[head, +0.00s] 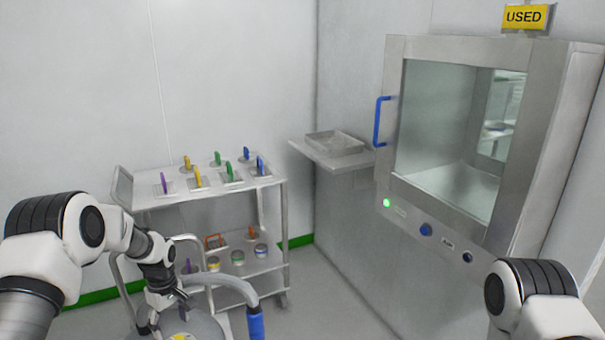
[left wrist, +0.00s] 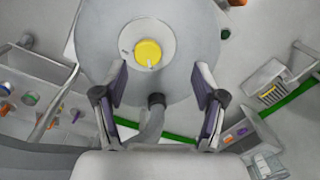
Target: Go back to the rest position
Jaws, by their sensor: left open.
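My left gripper (head: 165,308) is low at the left of the head view, pointing down over a grey round-topped vessel (head: 205,328). In the left wrist view my left gripper (left wrist: 160,82) has its two fingers wide apart with nothing between the tips. Ahead of the fingers is the vessel's grey round top (left wrist: 185,75), with a yellow knob (left wrist: 148,53) on a white disc. Whether the fingers touch the vessel cannot be told. Only part of my right arm shows at the lower right of the head view; its gripper is out of the picture.
A grey hose (head: 232,284) with a blue end (head: 256,322) is beside the vessel. A tray (head: 335,143) sits on a wall shelf, left of a glass-fronted cabinet (head: 398,200) with a "USED" sign (head: 527,17).

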